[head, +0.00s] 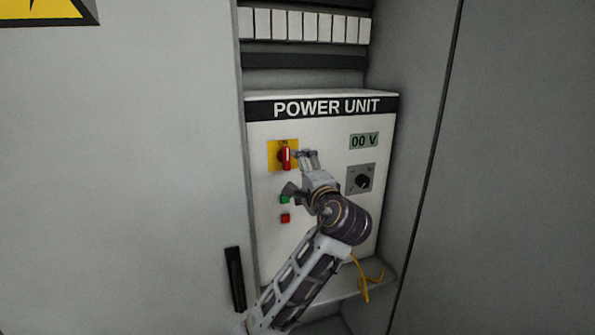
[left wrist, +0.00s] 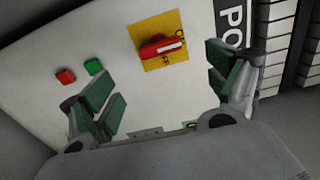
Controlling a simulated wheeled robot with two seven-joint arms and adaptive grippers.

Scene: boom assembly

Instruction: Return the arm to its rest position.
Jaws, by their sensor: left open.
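My left gripper (head: 298,174) is in front of the white power unit (head: 325,235) in the head view, with its fingers near the red switch handle (head: 285,157) on a yellow plate (head: 271,148). In the left wrist view, the left gripper (left wrist: 166,87) is open with its green-padded fingers spread wide. The red handle (left wrist: 158,48) shows beyond and between the fingers, with nothing held. My left arm reaches up from the bottom of the head view. My right gripper is in neither view.
The unit has a display (head: 364,141) reading 00 V, a dark knob (head: 362,180), a green button (head: 284,199) and a red button (head: 285,218). Grey cabinet walls stand on both sides. A yellow cable (head: 362,283) hangs at the lower shelf. A black handle (head: 235,280) is at lower left.

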